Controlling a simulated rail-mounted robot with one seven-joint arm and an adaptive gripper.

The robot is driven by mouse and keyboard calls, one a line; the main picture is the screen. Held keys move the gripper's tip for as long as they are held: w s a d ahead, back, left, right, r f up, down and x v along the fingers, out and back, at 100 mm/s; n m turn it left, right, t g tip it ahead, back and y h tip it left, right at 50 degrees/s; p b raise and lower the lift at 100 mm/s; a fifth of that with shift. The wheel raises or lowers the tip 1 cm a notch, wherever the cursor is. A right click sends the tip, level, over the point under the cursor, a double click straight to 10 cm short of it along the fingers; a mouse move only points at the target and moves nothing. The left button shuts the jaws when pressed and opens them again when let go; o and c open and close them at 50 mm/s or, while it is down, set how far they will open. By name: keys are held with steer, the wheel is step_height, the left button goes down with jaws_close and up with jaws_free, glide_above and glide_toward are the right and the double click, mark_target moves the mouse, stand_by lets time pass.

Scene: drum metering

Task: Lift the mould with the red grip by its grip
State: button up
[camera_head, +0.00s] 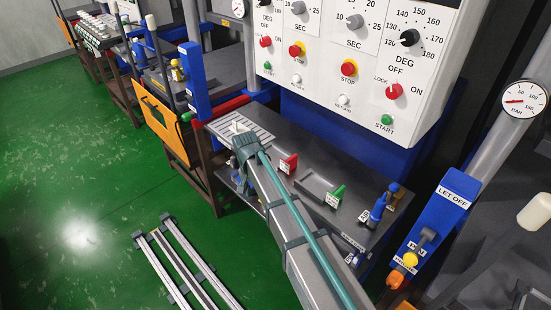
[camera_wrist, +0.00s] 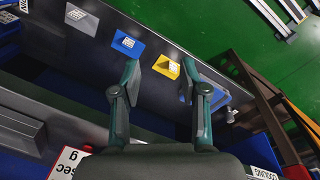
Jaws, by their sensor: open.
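The mould with the red grip (camera_head: 288,164) is in the head view, on the grey bench just right of my arm's end. Its upright red grip carries a white label, and I cannot make out the mould's body. I do not see the red grip in the wrist view. My gripper (camera_head: 243,143) is at the bench's left part, left of the red grip and apart from it. In the wrist view my gripper (camera_wrist: 160,68) is open, its two fingers spread with nothing held.
A green grip (camera_head: 336,196) stands right of the red one. A blue fitting (camera_head: 378,212) is at the bench's right end. The white control panel (camera_head: 345,60) overhangs the bench. Rails (camera_head: 180,265) lie on the green floor.

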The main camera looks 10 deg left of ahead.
step_height(320, 180, up, 8)
steer(key=w+a+m, duration=0.1)
steer(key=w+a, duration=0.2)
step_height(320, 180, up, 11)
steer(key=m+y+p, duration=0.1)
steer(key=m+p, duration=0.5)
glide_above(291, 157)
steer(key=shift+a+f, duration=0.1)
steer(key=shift+a, duration=0.05)
step_height(291, 157, down, 5)
steer(key=shift+r+p, duration=0.1)
steer(key=shift+p, duration=0.25)
steer(key=shift+s+d+f+p, duration=0.1)
steer(key=shift+f+p, duration=0.5)
steer(key=shift+f, duration=0.8)
steer(key=shift+d+f+p, duration=0.1)
steer(key=shift+f+p, duration=0.5)
steer(key=shift+f, duration=0.75)
jaws_close()
